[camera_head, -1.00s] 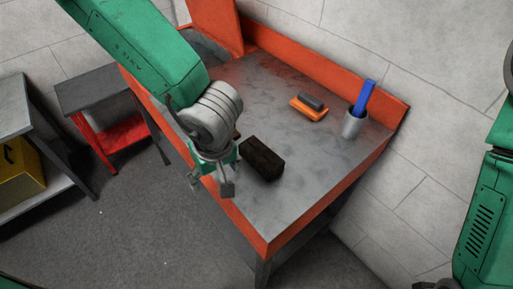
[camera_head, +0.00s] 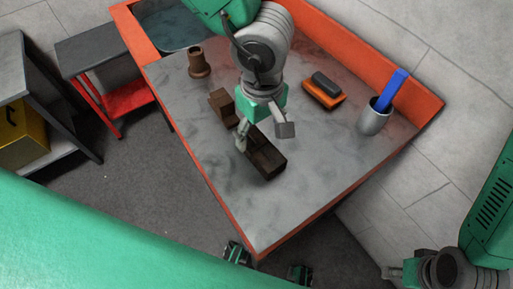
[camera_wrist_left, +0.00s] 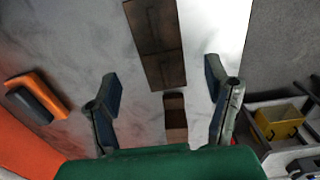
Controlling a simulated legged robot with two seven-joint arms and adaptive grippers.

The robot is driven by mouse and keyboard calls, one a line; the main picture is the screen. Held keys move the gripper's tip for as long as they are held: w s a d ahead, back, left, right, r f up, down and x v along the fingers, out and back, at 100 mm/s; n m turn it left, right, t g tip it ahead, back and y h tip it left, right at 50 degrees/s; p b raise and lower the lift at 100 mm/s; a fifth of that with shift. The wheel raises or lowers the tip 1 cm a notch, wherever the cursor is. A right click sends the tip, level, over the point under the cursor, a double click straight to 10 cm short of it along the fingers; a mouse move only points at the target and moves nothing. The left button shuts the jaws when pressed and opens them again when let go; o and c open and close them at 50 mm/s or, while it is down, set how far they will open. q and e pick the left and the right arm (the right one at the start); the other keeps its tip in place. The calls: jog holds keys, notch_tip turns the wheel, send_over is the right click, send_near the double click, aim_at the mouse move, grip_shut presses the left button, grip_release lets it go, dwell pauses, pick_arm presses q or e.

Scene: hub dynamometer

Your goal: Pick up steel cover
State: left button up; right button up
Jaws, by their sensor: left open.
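I cannot tell for sure which thing is the steel cover. A long dark brown block (camera_head: 265,156) lies on the workbench, with a smaller brown block (camera_head: 222,105) behind it to the left. In the left wrist view the long block (camera_wrist_left: 155,42) lies beyond the fingertips, and the smaller block (camera_wrist_left: 175,117) shows between the fingers. My left gripper (camera_head: 264,138) is open and empty, over the long block's far end, and partly hides it. It also shows in the left wrist view (camera_wrist_left: 164,96). My right gripper (camera_head: 394,273) is at the lower right, its fingers unclear.
A brown flanged cylinder (camera_head: 198,63) stands at the bench's back left. An orange piece with a dark grey block (camera_head: 323,87) and a grey cup with a blue item (camera_head: 375,117) are at the right. The workbench (camera_head: 270,215) is clear in front; a raised orange edge bounds its back.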

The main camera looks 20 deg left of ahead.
aim_at(262, 145)
pick_arm(q)
jog(key=shift+s+d+f, duration=0.1)
jog(key=shift+d+f, duration=0.85)
jog(key=shift+f, duration=0.1)
jog(key=f, duration=0.1)
jog(key=a+f, duration=0.1)
jog(key=f+b, duration=0.1)
jog(key=shift+a+f, duration=0.25)
jog(key=shift+a, duration=0.1)
jog(key=shift+a+f, duration=0.2)
jog(key=shift+a, duration=0.3)
jog(key=shift+d+r, duration=0.1)
jog(key=shift+d, duration=0.7)
jog(key=c, duration=1.6)
jog(key=shift+d, duration=0.3)
jog(key=shift+a+r, duration=0.4)
jog(key=r, duration=0.2)
jog(key=a+r+p, duration=0.1)
jog(key=r, duration=0.1)
jog(key=shift+r, duration=0.35)
jog(key=r, duration=0.2)
jog(key=r+p, duration=0.1)
jog(key=r, duration=0.1)
jog(key=shift+d, duration=0.35)
jog(key=shift+d+r, duration=0.3)
jog(key=shift+d, duration=0.1)
jog(key=shift+a, duration=0.15)
pick_arm(e)
jog(key=shift+d+r, duration=0.25)
jog(key=shift+d, duration=0.55)
